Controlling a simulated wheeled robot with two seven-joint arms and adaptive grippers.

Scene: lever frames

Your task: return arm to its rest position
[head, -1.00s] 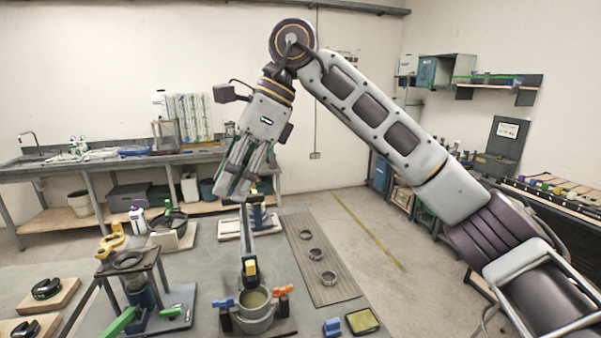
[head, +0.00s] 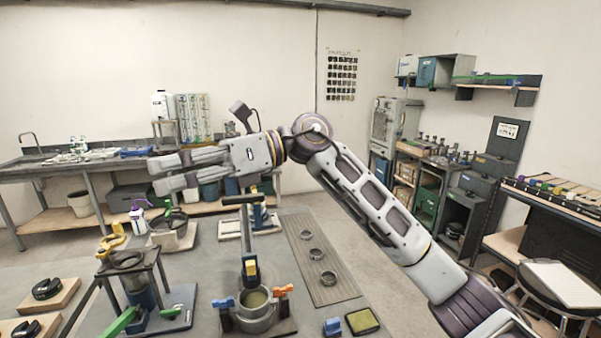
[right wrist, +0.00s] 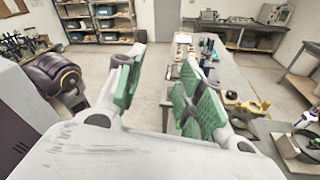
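My right arm reaches in from the right in the head view. Its right gripper (head: 158,175) points left, roughly level, above the work table. Its two fingers are apart with nothing between them. In the right wrist view the green-padded fingers (right wrist: 162,65) are also spread and empty. A grey upright lever (head: 249,232) with a dark crossbar on top stands below and right of the gripper, clear of it. A metal cup (head: 256,312) with blue and orange clips sits in front of the lever. My left gripper is not in view.
A stand with a ring top (head: 128,262) and green handle is on the left of the table. A ribbed mat (head: 330,285) holds several small rings on the right. A back bench (head: 100,158) runs along the wall. A round stool (head: 560,290) stands at right.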

